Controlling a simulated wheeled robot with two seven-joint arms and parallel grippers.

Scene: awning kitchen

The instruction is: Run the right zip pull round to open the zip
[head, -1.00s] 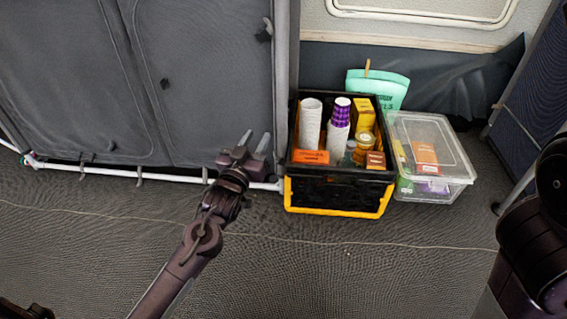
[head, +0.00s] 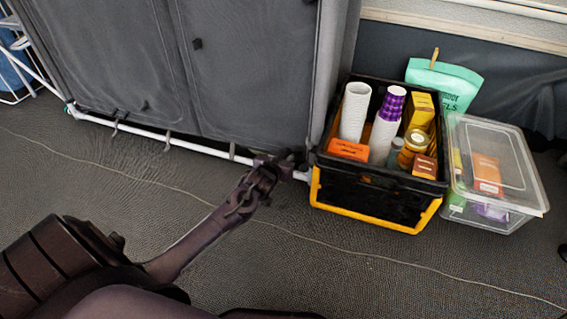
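The grey fabric cupboard (head: 255,75) fills the upper left, its front panels closed by zips along curved seams. A small dark zip pull (head: 197,43) hangs on the front beside the middle seam. A dark tab at the top edge, near the cupboard's right corner, is cut off; I cannot tell if it is the right zip pull. My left gripper (head: 278,163) is low at the cupboard's bottom right corner, beside the white bottom rail and well below the tabs. Its fingers are dark and foreshortened, so their opening is unclear. My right gripper is out of view.
A black and yellow crate (head: 375,207) with cups, jars and boxes stands just right of my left gripper. A clear lidded box (head: 530,208) stands beside it, with a green bag (head: 440,85) behind. A thin pale line crosses the open grey floor.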

